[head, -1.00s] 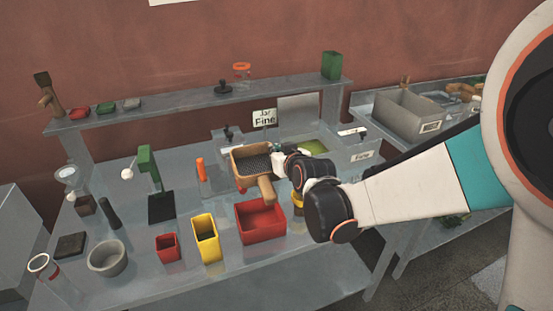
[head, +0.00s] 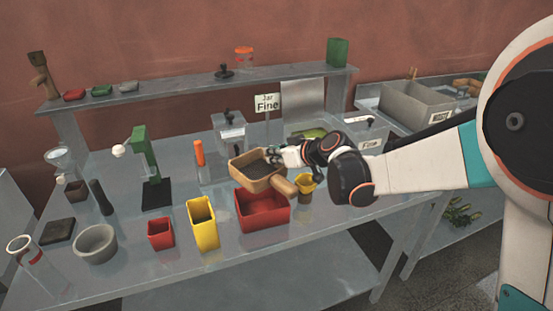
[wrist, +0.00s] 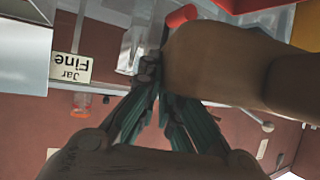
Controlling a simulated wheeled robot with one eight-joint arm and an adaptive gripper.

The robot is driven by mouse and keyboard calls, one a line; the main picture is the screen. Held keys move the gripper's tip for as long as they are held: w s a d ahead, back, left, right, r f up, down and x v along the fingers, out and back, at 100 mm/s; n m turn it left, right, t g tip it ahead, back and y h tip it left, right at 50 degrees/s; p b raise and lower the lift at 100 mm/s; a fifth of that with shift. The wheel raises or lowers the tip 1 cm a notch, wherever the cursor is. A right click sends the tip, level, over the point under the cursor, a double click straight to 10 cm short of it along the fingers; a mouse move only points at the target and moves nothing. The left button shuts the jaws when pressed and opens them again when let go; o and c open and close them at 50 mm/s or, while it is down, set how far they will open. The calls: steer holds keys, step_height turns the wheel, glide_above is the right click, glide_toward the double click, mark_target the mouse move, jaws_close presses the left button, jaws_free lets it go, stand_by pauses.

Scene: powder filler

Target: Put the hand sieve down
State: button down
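The hand sieve is a wooden rectangular frame (head: 258,171) with a dark mesh and a short round handle (head: 284,186) pointing to the lower right. In the head view it is held up behind and partly over the back edge of the red bin (head: 262,214). My gripper (head: 279,157) reaches in from the right and is shut at the sieve's far right rim. In the wrist view the fingers of my gripper (wrist: 152,72) converge beside a large brown wooden part of the sieve (wrist: 225,65). The exact contact is partly hidden.
A yellow bin (head: 203,224), a small red bin (head: 160,233) and a grey bowl (head: 95,244) stand along the front. A yellow cup (head: 305,187) is right of the sieve handle. The front table strip is clear.

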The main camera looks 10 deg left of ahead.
steer(key=shift+f, duration=0.3)
step_height(320, 180, down, 6)
steer(key=b, duration=0.4)
steer(key=shift+f, duration=0.15)
steer(key=shift+f+b, duration=0.55)
steer(key=shift+b, duration=0.15)
steer(key=c, duration=1.7)
jaws_free()
steer(key=v, duration=1.2)
